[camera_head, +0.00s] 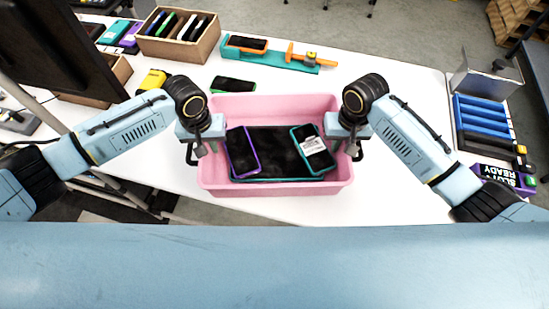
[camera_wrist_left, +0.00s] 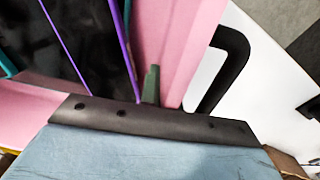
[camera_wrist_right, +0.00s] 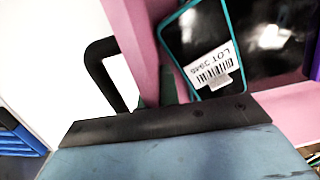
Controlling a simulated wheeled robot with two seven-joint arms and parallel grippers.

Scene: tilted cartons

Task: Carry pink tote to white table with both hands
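The pink tote (camera_head: 275,190) stands upright on the white table (camera_head: 410,195), near its front edge. Inside lie a purple-edged device (camera_head: 241,152), a teal-edged device with a white label (camera_head: 313,150) and a large dark panel (camera_head: 272,150) under them. My left gripper (camera_head: 203,150) is at the tote's left wall and my right gripper (camera_head: 347,149) is at its right wall, both pointing down. In the left wrist view a black loop (camera_wrist_left: 235,60) shows outside the tote wall; another black loop (camera_wrist_right: 92,65) shows in the right wrist view. Finger closure is unclear.
Behind the tote lie a green-edged device (camera_head: 233,84) and a teal holder (camera_head: 272,56). A cardboard box (camera_head: 180,45) stands back left, with a yellow item (camera_head: 153,80) nearby. A blue-slotted rack (camera_head: 482,120) is at right. Table beside the tote's right is mostly clear.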

